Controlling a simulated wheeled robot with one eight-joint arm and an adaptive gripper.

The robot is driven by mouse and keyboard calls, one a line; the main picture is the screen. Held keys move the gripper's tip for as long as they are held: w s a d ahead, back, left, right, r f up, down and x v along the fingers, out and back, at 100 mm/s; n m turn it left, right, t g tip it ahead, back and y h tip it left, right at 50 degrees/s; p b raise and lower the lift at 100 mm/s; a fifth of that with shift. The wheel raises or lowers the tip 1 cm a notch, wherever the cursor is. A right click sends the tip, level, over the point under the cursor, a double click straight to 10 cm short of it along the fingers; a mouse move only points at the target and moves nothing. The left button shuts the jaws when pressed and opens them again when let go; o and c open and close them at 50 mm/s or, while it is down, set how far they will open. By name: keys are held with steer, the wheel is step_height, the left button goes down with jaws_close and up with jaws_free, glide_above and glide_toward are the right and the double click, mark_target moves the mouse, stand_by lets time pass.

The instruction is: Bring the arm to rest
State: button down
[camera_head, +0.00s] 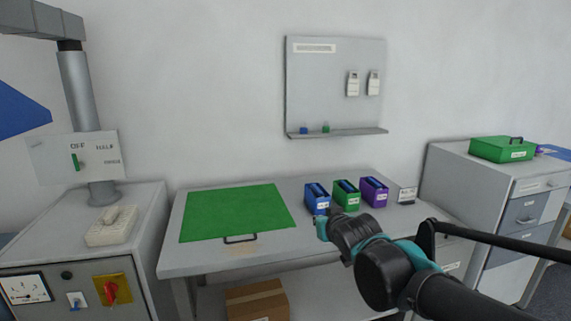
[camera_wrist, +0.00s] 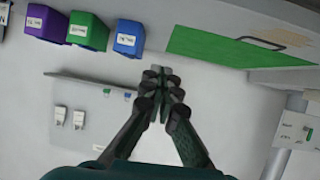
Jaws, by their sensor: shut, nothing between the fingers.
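My arm reaches in from the lower right of the head view, over the right front part of the grey workbench (camera_head: 290,250). In the wrist view my gripper (camera_wrist: 160,72) is shut, its fingertips together with nothing between them. The fingers point toward the open space between the coloured boxes and the wall board. In the head view the fingers are hard to make out behind the wrist links.
A green mat (camera_head: 235,213) lies on the bench. Blue (camera_head: 317,198), green (camera_head: 346,194) and purple (camera_head: 374,191) boxes stand on it near my arm. A wall board (camera_head: 335,80) hangs behind. A drawer cabinet (camera_head: 480,205) with a green case (camera_head: 502,149) stands right.

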steer(key=s+d+f+m+g+h, duration=0.1)
steer(key=s+d+f+g, duration=0.3)
steer(key=f, duration=0.6)
steer(key=s+d+f+m+g+h, duration=0.1)
steer(key=s+d+f+g, duration=0.3)
steer(key=f, duration=0.6)
steer(key=shift+s+d+g, duration=0.3)
steer(key=shift+s+d, duration=0.45)
steer(key=shift+s, duration=0.45)
